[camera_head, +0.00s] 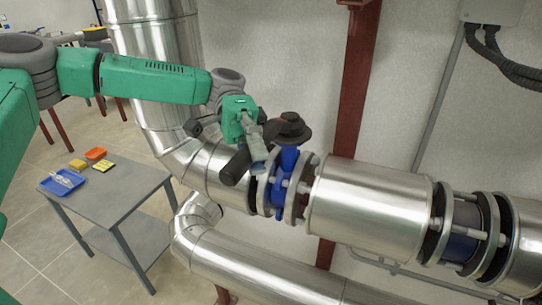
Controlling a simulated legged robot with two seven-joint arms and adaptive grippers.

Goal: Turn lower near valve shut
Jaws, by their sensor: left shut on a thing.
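The valve (284,181) has a blue body clamped between flanges in the large silver pipe, at the middle of the head view. A black round cap (290,131) sits on top of it. My left gripper (256,152) is just left of the cap, shut on the valve's dark handle (236,167). The gripper hides much of the handle, so its exact angle is hard to tell. My right gripper is not in view.
A grey table (118,200) at the left holds a blue tray (62,182) and small orange and yellow items. A red-brown post (357,85) stands behind the pipe. A lower silver pipe (250,268) runs beneath. Another flanged joint (462,235) is at the right.

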